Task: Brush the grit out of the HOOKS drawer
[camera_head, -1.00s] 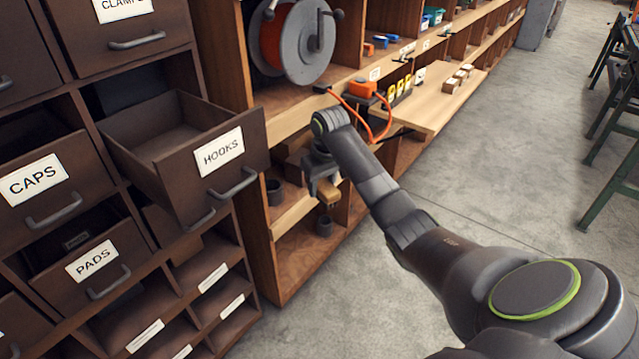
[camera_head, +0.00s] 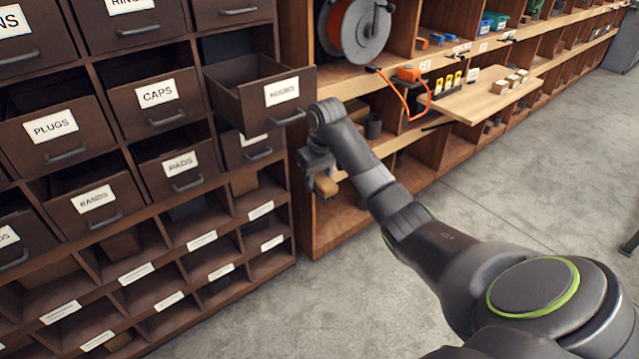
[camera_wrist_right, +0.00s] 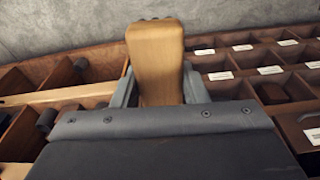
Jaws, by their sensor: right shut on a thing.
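The HOOKS drawer (camera_head: 246,95) is pulled out of the dark brown cabinet, left of centre in the head view. Its label is blurred. The part of its inside that shows is brown, and I cannot make out any grit. My right gripper (camera_head: 324,182) is below and to the right of the drawer front in the picture, apart from the drawer's inside. It is shut on a wooden-handled brush (camera_wrist_right: 155,58); the pale wood block fills the jaws in the wrist view. The bristles are hidden or too dark to make out. My left gripper is not in view.
Other drawers, such as CAPS (camera_head: 143,93) and PADS (camera_head: 180,166), also stand partly out. A shelf unit with a cable reel (camera_head: 364,30) and orange cable is right of the cabinet. A wooden board (camera_head: 487,97) juts from it. The grey floor (camera_head: 540,190) is clear.

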